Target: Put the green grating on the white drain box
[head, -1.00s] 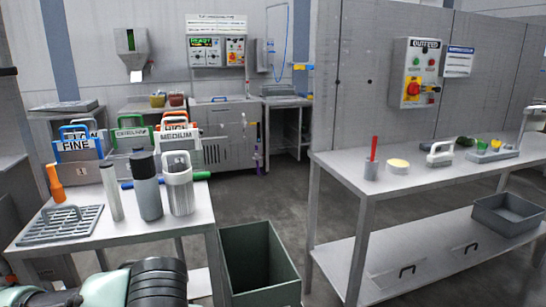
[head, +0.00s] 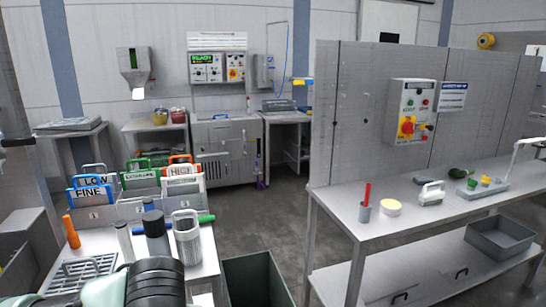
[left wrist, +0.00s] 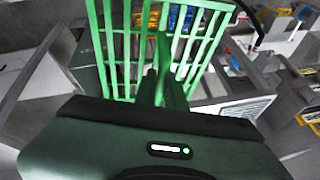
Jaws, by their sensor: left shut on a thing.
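The green grating (left wrist: 200,45) fills the upper middle of the left wrist view, with open slots between its bars. My left gripper (left wrist: 163,90) is shut on a green part that rises from the grating. The finger ends are partly hidden. I do not see the green grating in the head view. A pale slatted piece (left wrist: 235,108) lies below and behind the grating in the left wrist view. I cannot tell whether it is the white drain box. My right gripper is not in view.
In the head view, a left bench (head: 207,262) holds a grey wire rack (head: 80,272), bottles and labelled folders. A dark green bin (head: 258,280) stands beside it. The right bench (head: 345,222) holds small tools. Floor between is clear.

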